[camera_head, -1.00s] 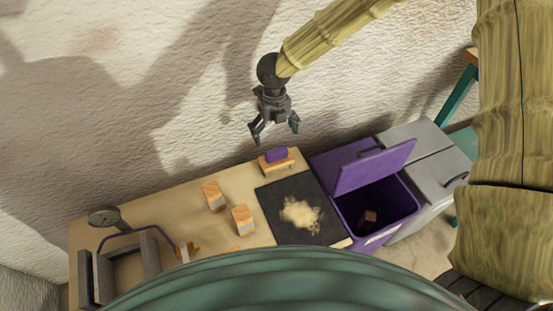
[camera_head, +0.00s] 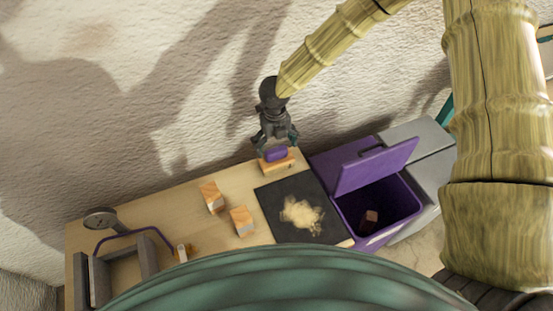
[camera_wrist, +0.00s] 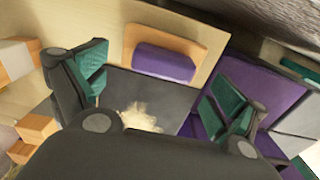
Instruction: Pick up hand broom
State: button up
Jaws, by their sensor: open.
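The hand broom (camera_head: 277,163) has a wooden base with a purple grip on top. It lies at the back edge of the workbench, just behind the dark mat. My gripper (camera_head: 276,143) is open and hangs right above and behind the broom, overlapping it in the head view. In the wrist view the broom's purple grip (camera_wrist: 163,62) shows beyond and between the two green-padded fingers (camera_wrist: 158,98). No contact between fingers and broom is visible.
A dark mat (camera_head: 272,207) with a pile of pale dust (camera_head: 301,213) lies in front of the broom. A purple bin (camera_head: 352,219) with its lid open stands to the right. Wooden blocks (camera_head: 212,197) (camera_head: 242,221) lie to the left. A wall rises behind.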

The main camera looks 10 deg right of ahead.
aim_at(276, 150)
jog(key=f, duration=0.4)
jog(key=shift+w+d+f+p, duration=0.1)
jog(key=shift+w+d+p, duration=0.1)
jog(key=shift+p, duration=0.15)
jog(key=shift+c, duration=0.2)
jog(key=c, duration=1.2)
